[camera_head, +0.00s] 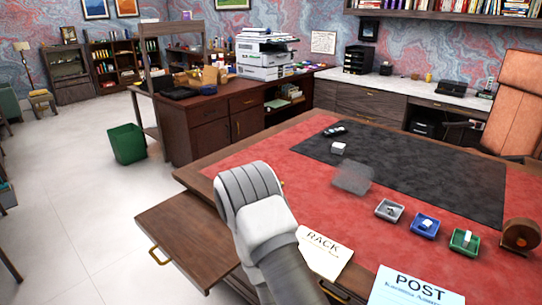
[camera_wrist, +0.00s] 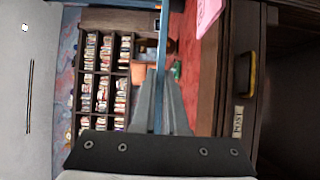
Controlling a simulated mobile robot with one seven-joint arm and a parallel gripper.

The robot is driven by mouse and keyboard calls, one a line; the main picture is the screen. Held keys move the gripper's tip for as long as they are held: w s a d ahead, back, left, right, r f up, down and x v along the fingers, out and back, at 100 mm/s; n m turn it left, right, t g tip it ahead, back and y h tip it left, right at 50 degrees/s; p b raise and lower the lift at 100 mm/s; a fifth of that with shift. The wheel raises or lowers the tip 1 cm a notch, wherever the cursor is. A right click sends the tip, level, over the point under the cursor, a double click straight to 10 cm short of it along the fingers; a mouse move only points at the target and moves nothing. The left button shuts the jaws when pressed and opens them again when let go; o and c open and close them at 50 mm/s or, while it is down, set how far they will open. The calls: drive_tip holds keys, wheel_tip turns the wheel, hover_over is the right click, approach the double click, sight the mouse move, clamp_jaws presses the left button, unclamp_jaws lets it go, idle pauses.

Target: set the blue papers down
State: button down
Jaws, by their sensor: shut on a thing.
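The blue papers (camera_wrist: 162,35) show edge-on in the wrist view as a thin blue strip running up from between my fingers. My gripper (camera_wrist: 161,85) is shut on them, one grey finger on each side. In the head view my arm's rounded grey end hides the fingers, and I cannot make out the papers there. My arm is over the near left edge of the red leather desk (camera_head: 300,135), above the pulled-out wooden drawer or leaf (camera_head: 185,235).
A hazy grey patch (camera_head: 353,178) lies mid-desk. A green bin (camera_head: 127,144) stands left.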

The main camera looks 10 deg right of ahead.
drive_tip(key=w+a+r+n+t+y+p, duration=0.1)
drive_tip(key=w+a+r+n+t+y, duration=0.2)
drive_tip(key=w+a, duration=0.5)
drive_tip(key=w+a+r+n+t+y+p, duration=0.2)
drive_tip(key=w+a+n+t+y, duration=0.4)
drive_tip(key=w, duration=0.8)
drive_tip(key=a+n+t, duration=0.1)
drive_tip(key=a+t, duration=0.2)
drive_tip(key=t, duration=0.1)
drive_tip(key=shift+w+r+n+p, duration=0.15)
drive_tip(key=shift+r+n+p, duration=0.15)
drive_tip(key=shift+r, duration=0.1)
